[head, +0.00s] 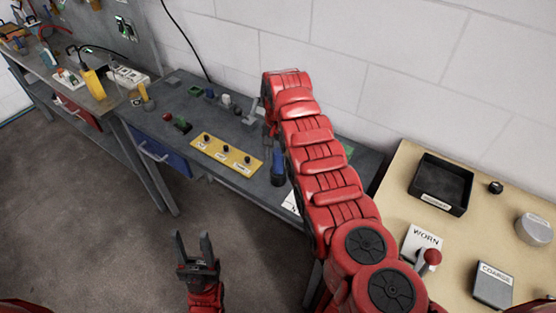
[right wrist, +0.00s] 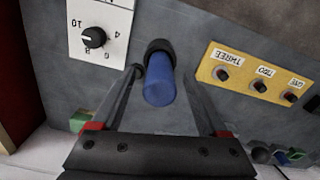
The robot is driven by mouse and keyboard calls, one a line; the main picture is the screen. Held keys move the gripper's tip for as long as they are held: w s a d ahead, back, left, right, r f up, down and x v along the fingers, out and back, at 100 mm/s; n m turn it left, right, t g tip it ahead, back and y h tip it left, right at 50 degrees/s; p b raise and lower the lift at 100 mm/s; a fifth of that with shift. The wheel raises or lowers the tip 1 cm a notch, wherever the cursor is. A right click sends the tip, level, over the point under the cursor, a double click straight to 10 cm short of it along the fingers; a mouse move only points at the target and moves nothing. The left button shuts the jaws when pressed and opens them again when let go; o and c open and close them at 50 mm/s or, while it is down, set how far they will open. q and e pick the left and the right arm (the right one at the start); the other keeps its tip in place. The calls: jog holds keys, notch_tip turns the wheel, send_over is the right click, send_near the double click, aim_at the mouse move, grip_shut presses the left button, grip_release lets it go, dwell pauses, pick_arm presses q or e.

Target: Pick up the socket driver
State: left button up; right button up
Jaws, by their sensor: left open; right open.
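The socket driver, with a blue handle and a black end, stands out on the dark grey bench in the head view (head: 278,168), beside my right arm. It also shows in the right wrist view (right wrist: 160,88), between the two fingers of my right gripper (right wrist: 158,76). That gripper is open, with gaps visible beside the handle. I cannot tell the height left between fingers and driver. In the head view the right gripper is mostly hidden by my red arm. My left gripper (head: 194,246) is open and empty over the floor, away from the bench.
A yellow panel (head: 226,156) with several black knobs lies left of the driver. A white dial card (right wrist: 112,32) lies near it in the right wrist view. A tan table (head: 470,225) with a black tray (head: 441,207) stands at the right. A white block wall (head: 400,60) backs the bench.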

jog(key=shift+d+f, duration=0.1)
jog(key=shift+f, duration=0.75)
grip_shut()
